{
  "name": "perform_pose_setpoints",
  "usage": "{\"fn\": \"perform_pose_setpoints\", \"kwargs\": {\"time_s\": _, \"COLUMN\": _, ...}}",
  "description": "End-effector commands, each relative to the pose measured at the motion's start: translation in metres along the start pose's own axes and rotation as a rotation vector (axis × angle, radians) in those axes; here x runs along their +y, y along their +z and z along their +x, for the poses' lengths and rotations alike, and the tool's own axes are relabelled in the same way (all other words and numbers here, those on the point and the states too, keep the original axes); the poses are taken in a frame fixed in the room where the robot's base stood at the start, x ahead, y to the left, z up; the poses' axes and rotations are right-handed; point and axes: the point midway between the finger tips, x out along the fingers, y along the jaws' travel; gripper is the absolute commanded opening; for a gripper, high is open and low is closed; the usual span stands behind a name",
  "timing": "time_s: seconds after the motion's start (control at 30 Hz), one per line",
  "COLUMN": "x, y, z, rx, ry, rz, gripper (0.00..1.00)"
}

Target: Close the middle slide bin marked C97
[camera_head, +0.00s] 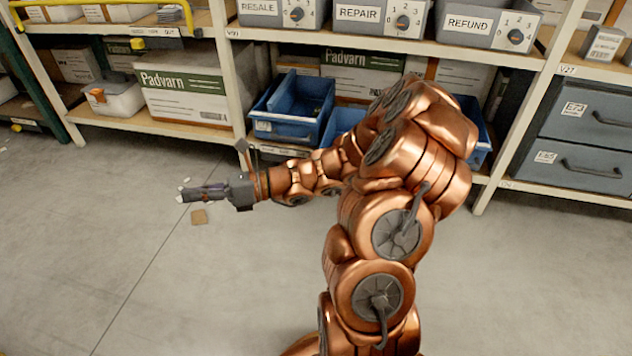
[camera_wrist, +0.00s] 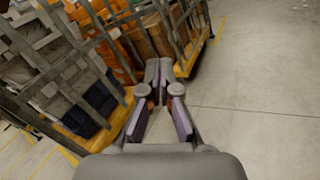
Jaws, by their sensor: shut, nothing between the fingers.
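Blue slide bins sit on the lower shelf in the head view. The left bin (camera_head: 284,130) shows most of its front and open top. The middle bin (camera_head: 343,121) shows only its upper left part; my copper arm covers its front, and I cannot read a C97 mark or tell how far out it sits. The right bin (camera_head: 484,142) shows only a strip behind my arm. My gripper (camera_head: 184,193) is shut and empty, pointing left over the floor, left of and in front of the bins. Its fingers meet in the wrist view (camera_wrist: 158,72).
Grey boxes marked RESALE, REPAIR (camera_head: 383,19) and REFUND stand on the shelf above. Padvarn cartons (camera_head: 185,88) are left of and behind the bins. Grey drawers (camera_head: 584,117) are at the right. A barred cart (camera_wrist: 60,75) fills the wrist view's left. Floor in front is mostly clear.

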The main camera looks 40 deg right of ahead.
Motion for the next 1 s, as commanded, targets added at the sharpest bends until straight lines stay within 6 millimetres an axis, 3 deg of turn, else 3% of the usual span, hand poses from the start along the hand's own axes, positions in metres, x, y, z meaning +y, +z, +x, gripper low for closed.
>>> {"fn": "perform_pose_setpoints", "kwargs": {"time_s": 0.03, "x": -0.027, "y": -0.007, "z": -0.015, "rx": -0.060, "ry": -0.063, "rz": 0.070, "gripper": 0.00}}
{"fn": "perform_pose_setpoints", "kwargs": {"time_s": 0.1, "x": -0.061, "y": -0.012, "z": -0.037, "rx": -0.145, "ry": -0.145, "rz": 0.172, "gripper": 0.00}}
{"fn": "perform_pose_setpoints", "kwargs": {"time_s": 0.27, "x": -0.134, "y": -0.031, "z": -0.102, "rx": -0.354, "ry": -0.327, "rz": 0.399, "gripper": 0.00}}
{"fn": "perform_pose_setpoints", "kwargs": {"time_s": 0.5, "x": -0.222, "y": -0.097, "z": -0.226, "rx": -0.699, "ry": -0.578, "rz": 0.724, "gripper": 0.00}}
{"fn": "perform_pose_setpoints", "kwargs": {"time_s": 0.7, "x": -0.256, "y": -0.160, "z": -0.314, "rx": -0.938, "ry": -0.721, "rz": 0.917, "gripper": 0.00}}
{"fn": "perform_pose_setpoints", "kwargs": {"time_s": 0.8, "x": -0.262, "y": -0.181, "z": -0.340, "rx": -1.012, "ry": -0.762, "rz": 0.971, "gripper": 0.00}}
{"fn": "perform_pose_setpoints", "kwargs": {"time_s": 1.0, "x": -0.267, "y": -0.194, "z": -0.356, "rx": -1.063, "ry": -0.788, "rz": 1.006, "gripper": 0.00}}
